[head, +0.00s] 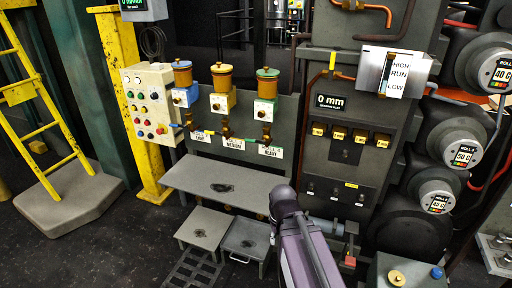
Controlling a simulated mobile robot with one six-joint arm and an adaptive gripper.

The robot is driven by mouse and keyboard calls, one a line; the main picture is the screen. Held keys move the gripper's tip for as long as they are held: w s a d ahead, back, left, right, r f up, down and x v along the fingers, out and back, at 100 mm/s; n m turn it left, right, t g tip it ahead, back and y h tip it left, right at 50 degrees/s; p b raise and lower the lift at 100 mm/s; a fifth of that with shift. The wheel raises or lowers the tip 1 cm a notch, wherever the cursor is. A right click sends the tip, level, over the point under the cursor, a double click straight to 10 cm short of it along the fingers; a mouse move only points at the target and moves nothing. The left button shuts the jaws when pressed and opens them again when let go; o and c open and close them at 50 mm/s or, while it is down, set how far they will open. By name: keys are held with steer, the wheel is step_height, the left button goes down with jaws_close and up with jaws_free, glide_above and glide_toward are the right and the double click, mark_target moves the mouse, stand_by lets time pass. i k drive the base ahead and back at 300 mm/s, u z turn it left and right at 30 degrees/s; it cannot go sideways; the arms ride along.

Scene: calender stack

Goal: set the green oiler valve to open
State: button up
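The green oiler (267,85) is the rightmost of three oilers on the grey panel. It has an orange-brown body with green parts and a white plate below carrying a round brass knob (262,114). More brass fittings (266,134) sit lower, above a label reading HEAVY (271,151). The valve's setting is too small to tell. My purple arm rises from the bottom edge to a dark joint below and right of the green oiler, apart from it in the picture. My gripper's fingers do not show.
A blue oiler (183,77) and a yellow oiler (222,79) stand to the left. A button box (150,104) is further left. A grey shelf (180,178) juts out below the oilers, with low steps (203,230) under it. A dark control cabinet (345,160) stands right.

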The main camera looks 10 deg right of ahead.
mark_target(263, 142)
steer(key=z, duration=0.05)
steer(key=k, duration=1.35)
steer(key=z, duration=0.2)
steer(key=i, duration=2)
steer(key=z, duration=0.1)
